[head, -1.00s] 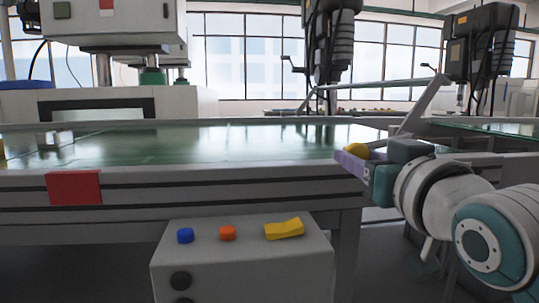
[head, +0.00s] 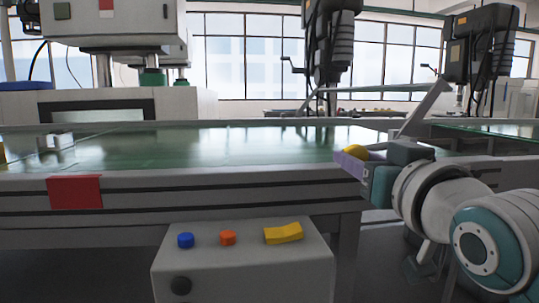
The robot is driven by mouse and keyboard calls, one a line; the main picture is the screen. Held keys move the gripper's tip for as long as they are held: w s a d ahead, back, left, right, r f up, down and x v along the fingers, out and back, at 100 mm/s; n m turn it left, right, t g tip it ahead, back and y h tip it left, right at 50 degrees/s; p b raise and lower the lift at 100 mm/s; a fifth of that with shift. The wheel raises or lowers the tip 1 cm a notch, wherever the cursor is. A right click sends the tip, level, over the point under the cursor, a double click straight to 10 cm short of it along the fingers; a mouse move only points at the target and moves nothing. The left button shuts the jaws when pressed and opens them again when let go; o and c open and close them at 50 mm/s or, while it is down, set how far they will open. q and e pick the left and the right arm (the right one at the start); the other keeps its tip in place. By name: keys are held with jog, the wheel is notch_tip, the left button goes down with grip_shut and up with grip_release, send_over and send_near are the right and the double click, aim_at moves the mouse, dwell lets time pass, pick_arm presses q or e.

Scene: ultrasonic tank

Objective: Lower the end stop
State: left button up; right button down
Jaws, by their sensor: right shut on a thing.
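My right gripper (head: 355,158) comes in from the right at the near right end of the green conveyor belt (head: 230,148). It is shut on a yellow knob (head: 356,149), which shows above its purple finger. A pale grey slanted bar (head: 424,108) rises behind the gripper at the belt's right end; it looks like the end stop. Its lower end is hidden behind the gripper, so I cannot tell whether it joins the knob. My left gripper is not in view.
A control box (head: 240,262) with blue (head: 185,240) and orange (head: 228,237) buttons and a yellow rocker (head: 283,233) stands in front. A red plate (head: 75,191) is on the conveyor's side. A small white block (head: 61,140) sits far left on the belt. Drill-like machines (head: 331,45) stand behind.

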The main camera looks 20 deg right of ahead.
jog(key=s+d+r+m+p, duration=0.1)
jog(key=d+r+m+p, duration=0.3)
jog(key=r+m+p, duration=0.6)
jog(key=shift+r+m+p, duration=0.35)
jog(key=shift+m+p, duration=0.55)
jog(key=shift+p, duration=2.3)
jog(key=shift+d, duration=0.1)
jog(key=shift+c, duration=2.1)
grip_release()
jog(key=v, duration=1)
